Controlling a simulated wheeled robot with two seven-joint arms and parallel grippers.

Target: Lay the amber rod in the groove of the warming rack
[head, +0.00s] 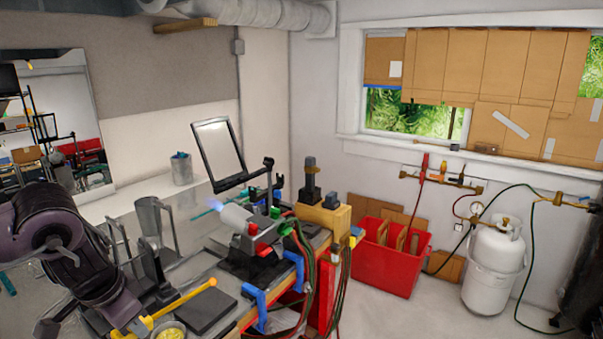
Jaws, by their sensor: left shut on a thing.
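The amber rod (185,299) is a yellow-orange stick with a rounded far end, slanting up to the right over the front of the bench. My left gripper (143,324) comes in from the left at the bottom of the head view and is shut on the rod near its lower left end. The fingertips are small and partly hidden by the arm. The rod's free end points past a dark flat slab (210,312). I cannot make out the warming rack or its groove with certainty. My right gripper is not in view.
A grey metal pitcher (149,217) stands behind. A red bin (391,258) is on the floor.

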